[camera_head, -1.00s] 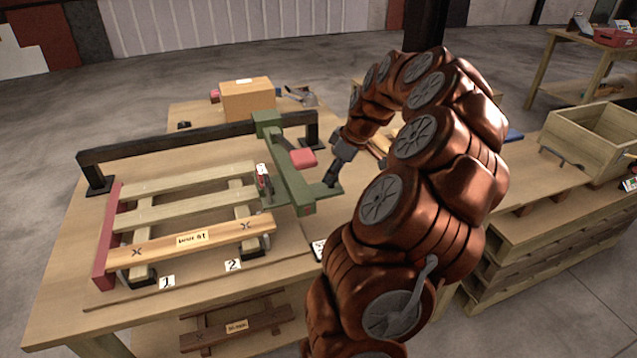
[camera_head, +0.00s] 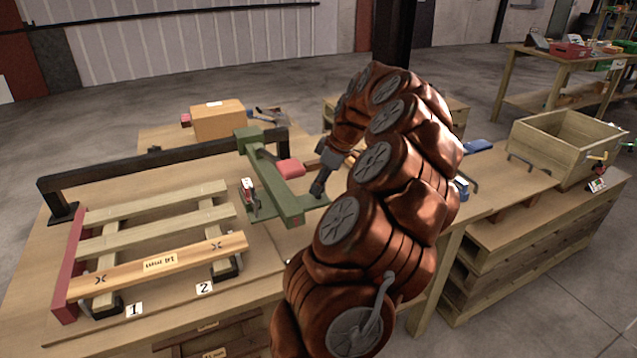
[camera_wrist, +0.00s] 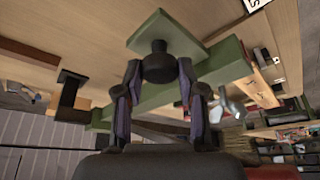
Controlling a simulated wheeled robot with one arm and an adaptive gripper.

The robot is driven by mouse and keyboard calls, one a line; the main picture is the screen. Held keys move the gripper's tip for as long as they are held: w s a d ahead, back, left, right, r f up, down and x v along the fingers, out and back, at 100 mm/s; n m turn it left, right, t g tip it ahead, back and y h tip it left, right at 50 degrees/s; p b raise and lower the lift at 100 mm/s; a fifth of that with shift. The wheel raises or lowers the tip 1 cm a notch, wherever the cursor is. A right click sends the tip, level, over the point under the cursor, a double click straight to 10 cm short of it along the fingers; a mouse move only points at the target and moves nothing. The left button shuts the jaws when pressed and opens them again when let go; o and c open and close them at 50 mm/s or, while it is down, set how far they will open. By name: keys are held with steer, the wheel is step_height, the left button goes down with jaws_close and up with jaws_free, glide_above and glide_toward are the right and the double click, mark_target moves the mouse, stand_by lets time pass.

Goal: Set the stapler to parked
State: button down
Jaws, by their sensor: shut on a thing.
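The stapler is a green carriage (camera_head: 272,185) with a red pad (camera_head: 290,168). It sits across a black rail (camera_head: 150,165), near the rail's right end and just right of the wooden slats (camera_head: 160,215). My gripper (camera_head: 319,186) is at the stapler's front right end, partly hidden by my arm. In the wrist view, my gripper (camera_wrist: 158,70) has its two fingers closed around a black knob (camera_wrist: 159,62) on the stapler's green plate (camera_wrist: 176,32).
A front slat (camera_head: 165,263) with a paper label lies over black feet, near cards marked 1 and 2. A cardboard box (camera_head: 217,122) stands behind the rail. A wooden crate (camera_head: 565,145) stands on the right bench.

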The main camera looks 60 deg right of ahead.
steer(key=c, duration=0.9)
jaws_free()
steer(key=shift+s+d, duration=0.25)
steer(key=shift+d, duration=0.05)
steer(key=shift+o, duration=0.9)
steer(key=shift+w+a, duration=0.15)
steer(key=v, duration=1.2)
